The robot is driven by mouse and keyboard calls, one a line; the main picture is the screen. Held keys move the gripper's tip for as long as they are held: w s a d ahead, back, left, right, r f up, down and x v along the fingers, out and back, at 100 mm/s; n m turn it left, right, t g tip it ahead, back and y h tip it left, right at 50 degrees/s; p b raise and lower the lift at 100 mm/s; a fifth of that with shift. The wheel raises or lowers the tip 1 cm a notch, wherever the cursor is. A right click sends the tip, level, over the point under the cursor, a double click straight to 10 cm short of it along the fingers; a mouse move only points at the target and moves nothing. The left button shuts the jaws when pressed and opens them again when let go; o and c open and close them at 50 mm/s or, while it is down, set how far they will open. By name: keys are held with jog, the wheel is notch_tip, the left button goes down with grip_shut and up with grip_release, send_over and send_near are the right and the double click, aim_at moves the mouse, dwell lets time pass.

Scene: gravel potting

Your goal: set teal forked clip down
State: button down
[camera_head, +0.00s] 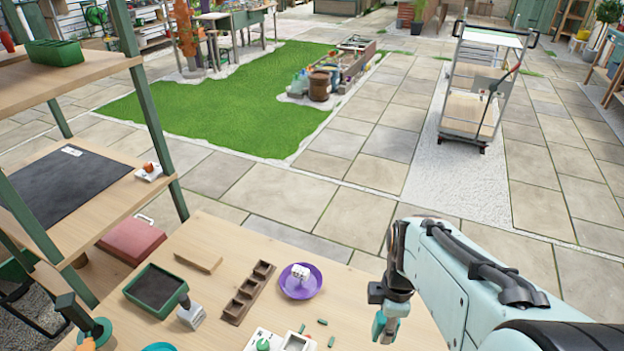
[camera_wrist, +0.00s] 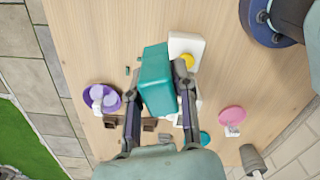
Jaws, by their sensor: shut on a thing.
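The teal forked clip (camera_wrist: 156,80) is held between the two dark fingers of my gripper (camera_wrist: 158,74) in the wrist view. It looks like a large teal block there, and its fork cannot be made out. In the head view my gripper (camera_head: 388,293) points down at the right over the wooden table (camera_head: 225,235), with the teal clip (camera_head: 379,325) showing below it. The clip appears to be above the tabletop; whether it touches anything is not clear. It hides part of the table behind it in the wrist view.
A purple saucer (camera_head: 312,289) holds a white item. Beside it are a brown celled tray (camera_head: 238,308), a wooden board (camera_head: 198,257) and a green-rimmed tray (camera_head: 134,288). Small green pieces (camera_head: 322,322) lie nearby. A pink disc (camera_wrist: 232,115) shows at right. Bare wood (camera_wrist: 110,35) is free.

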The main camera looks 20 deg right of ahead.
jog(key=s+d+m, duration=0.4)
jog(key=s+d, duration=0.1)
send_over(411, 326)
jog(key=f, duration=1.4)
jog(key=shift+s+a+f, duration=0.2)
jog(key=shift+s+f, duration=0.05)
jog(key=shift+w+d+f, duration=0.15)
jog(key=shift+f, duration=1.65)
jog(key=shift+f, duration=0.15)
jog(key=c, duration=0.9)
grip_release()
